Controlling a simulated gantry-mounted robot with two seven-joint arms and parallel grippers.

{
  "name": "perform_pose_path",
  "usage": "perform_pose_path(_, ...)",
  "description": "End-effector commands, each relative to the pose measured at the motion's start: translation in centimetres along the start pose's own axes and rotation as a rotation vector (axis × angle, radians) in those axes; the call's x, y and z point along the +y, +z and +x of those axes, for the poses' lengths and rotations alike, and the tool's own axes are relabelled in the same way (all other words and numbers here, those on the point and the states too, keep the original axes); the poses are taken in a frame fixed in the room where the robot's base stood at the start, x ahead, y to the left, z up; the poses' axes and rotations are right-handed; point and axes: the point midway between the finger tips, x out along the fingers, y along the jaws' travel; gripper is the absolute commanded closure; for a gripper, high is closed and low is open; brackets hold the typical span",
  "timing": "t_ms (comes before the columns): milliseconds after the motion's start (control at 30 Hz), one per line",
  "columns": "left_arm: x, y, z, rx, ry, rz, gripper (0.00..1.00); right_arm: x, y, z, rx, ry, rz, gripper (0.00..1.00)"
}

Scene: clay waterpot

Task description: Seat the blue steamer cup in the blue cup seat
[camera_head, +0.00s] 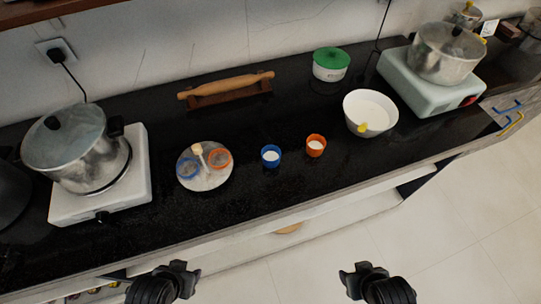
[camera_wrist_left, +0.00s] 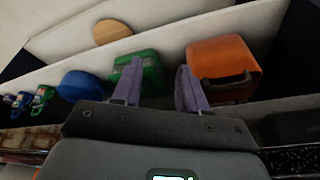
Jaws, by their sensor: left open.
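The blue steamer cup (camera_head: 271,160) stands upright on the black counter in the head view, with white contents. The blue cup seat (camera_head: 188,168) is a blue ring on the left part of a round pale plate (camera_head: 204,185), left of the cup. Nothing stands in the ring. My left gripper (camera_head: 182,267) is in front of the counter, well apart from cup and plate. In the left wrist view its two purple fingers (camera_wrist_left: 157,75) are spread with nothing held between them. My right gripper (camera_head: 357,268) is also in front of the counter; its fingertips are too unclear to judge.
An orange cup (camera_head: 316,147) stands right of the blue one. An orange ring (camera_head: 220,159) and a small wooden-looking piece (camera_head: 198,149) are on the plate. A pot on a white stove (camera_head: 105,200) stands left; a white bowl (camera_head: 370,108) is right. The counter front is clear.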

Motion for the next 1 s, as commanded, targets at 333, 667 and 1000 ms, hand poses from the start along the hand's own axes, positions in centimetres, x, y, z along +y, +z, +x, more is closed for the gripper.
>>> perform_pose_path(333, 0.26, -0.08, -0.03, 0.002, 0.008, -0.01, 0.57, 0.0, -0.01, -0.01, 0.0, 0.0, 0.0, 0.49)
perform_pose_path(667, 0.29, -0.1, -0.04, 0.002, 0.009, -0.012, 0.17, 0.0, -0.02, -0.02, 0.001, 0.0, 0.0, 0.49)
perform_pose_path(1000, 0.02, -0.3, -0.73, 0.002, 0.002, -0.003, 0.17, 0.02, -0.24, -0.72, 0.0, 0.0, 0.0, 0.49)
